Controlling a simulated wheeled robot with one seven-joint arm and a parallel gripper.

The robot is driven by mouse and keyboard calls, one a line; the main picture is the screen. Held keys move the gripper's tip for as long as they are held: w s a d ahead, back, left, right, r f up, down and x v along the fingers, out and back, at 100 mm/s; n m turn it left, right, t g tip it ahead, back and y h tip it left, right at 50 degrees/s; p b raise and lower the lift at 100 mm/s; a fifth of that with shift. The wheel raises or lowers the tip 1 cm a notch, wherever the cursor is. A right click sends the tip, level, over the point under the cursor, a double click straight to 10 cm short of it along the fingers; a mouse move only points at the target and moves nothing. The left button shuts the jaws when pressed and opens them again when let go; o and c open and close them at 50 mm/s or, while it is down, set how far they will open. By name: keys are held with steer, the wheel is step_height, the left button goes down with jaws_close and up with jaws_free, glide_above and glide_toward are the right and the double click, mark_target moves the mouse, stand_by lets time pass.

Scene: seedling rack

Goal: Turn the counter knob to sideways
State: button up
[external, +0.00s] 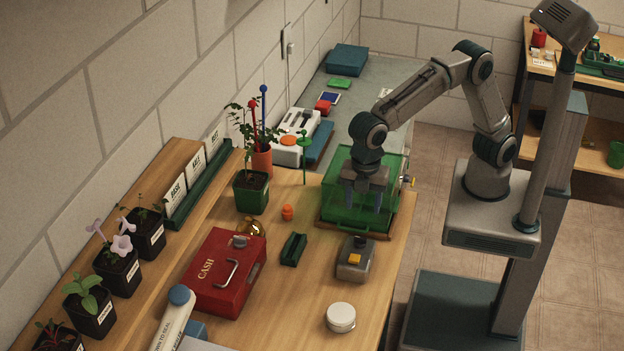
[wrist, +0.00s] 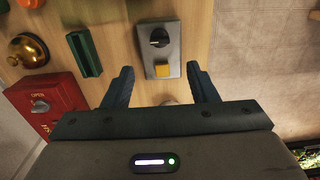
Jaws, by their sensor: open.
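A small grey counter device (external: 346,272) stands on the wooden counter, with a dark knob (external: 360,242) on top and a yellow block (external: 355,259) on its face. The wrist view shows the same device (wrist: 153,62), with the round dark knob (wrist: 159,37) beyond the yellow block (wrist: 162,69). The knob's exact angle is hard to tell. My gripper (external: 364,208) is open and empty, fingers pointing down, held above the counter. In the wrist view my gripper (wrist: 162,84) has its fingers spread either side of the device, nearer the camera and apart from the knob.
A red cash box (external: 223,290) and dark green holder (external: 293,250) are left of the device. A green translucent box (external: 335,205) stands behind it. A round white tin (external: 341,317) is in front. A brass bell (wrist: 27,50) shows in the wrist view.

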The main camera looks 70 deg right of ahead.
mark_target(361, 237)
step_height(361, 237, down, 11)
steer(key=shift+r+p, duration=0.1)
steer(key=shift+p, duration=0.4)
steer(key=c, duration=1)
